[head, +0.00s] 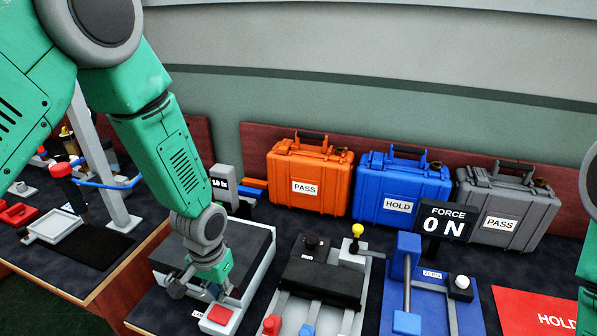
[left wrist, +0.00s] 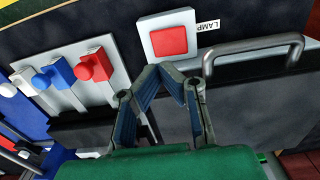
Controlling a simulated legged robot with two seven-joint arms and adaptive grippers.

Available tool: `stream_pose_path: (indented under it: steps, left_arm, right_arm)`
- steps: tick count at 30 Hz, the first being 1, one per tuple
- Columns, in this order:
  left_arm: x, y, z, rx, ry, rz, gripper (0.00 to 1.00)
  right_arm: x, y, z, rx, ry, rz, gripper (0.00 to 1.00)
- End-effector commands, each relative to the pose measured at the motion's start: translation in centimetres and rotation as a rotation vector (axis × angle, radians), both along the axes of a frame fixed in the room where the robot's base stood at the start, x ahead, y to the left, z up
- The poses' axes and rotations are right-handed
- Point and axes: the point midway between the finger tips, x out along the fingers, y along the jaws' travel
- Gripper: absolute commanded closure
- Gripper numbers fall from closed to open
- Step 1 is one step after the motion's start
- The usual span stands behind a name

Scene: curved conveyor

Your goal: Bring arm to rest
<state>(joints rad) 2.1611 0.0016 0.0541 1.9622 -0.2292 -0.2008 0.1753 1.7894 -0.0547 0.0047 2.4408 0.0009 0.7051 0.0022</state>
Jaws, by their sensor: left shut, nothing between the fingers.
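My left arm comes in from the left in the head view and reaches down over the bench. Its gripper (head: 216,288) is low over a grey-and-black box fixture (head: 258,250), close to a red square button (head: 219,314). In the left wrist view the gripper (left wrist: 160,72) is shut and empty, its fingertips drawn together just below the red button (left wrist: 168,41) on its white plate. I cannot tell whether the fingertips touch anything. Part of my right arm shows at the right edge of the head view; its gripper is out of view.
Orange (head: 312,174), blue (head: 402,188) and grey (head: 504,207) cases stand along the back. A black clamp fixture (head: 325,273), a blue fixture (head: 403,272) and a FORCE sign (head: 445,219) stand in front. A metal handle (left wrist: 254,50) is right of the gripper.

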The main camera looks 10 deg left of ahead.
Motion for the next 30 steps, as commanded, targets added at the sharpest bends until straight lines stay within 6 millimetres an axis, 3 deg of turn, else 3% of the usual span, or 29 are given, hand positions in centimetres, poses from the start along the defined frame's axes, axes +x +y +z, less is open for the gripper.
stream_pose_path:
  steps: [2,5,9,12,15,18,22,30]
  left_arm:
    - [-0.9,-0.1,-1.0,-0.005,0.006,0.0,1.0]
    - [-3.5,-0.3,-4.3,-0.02,0.011,0.003,1.0]
    - [-9.9,-0.6,-10.4,-0.043,0.005,0.015,1.0]
    - [-14.9,-0.3,-13.7,-0.041,-0.006,0.025,1.0]
    - [-18.9,0.3,-15.6,-0.024,-0.021,0.029,1.0]
    - [-21.5,0.8,-16.3,-0.007,-0.036,0.028,1.0]
    - [-22.7,1.2,-16.4,0.005,-0.049,0.026,1.0]
    - [-22.6,1.2,-16.2,0.005,-0.052,0.026,1.0]
  right_arm:
    - [0.0,0.0,-0.4,0.0,0.0,0.0,0.2]
    - [0.0,0.0,-1.4,0.0,0.0,0.0,0.2]
    - [0.0,0.0,-3.7,0.0,0.0,0.0,0.2]
    - [0.0,0.0,-5.3,0.0,0.0,0.0,0.2]
    - [0.0,0.0,-6.5,0.0,0.0,0.0,0.2]
    - [0.0,0.0,-7.2,0.0,0.0,0.0,0.2]
    - [0.0,0.0,-7.4,0.0,0.0,0.0,0.2]
    - [0.0,0.0,-7.2,0.0,0.0,0.0,0.2]
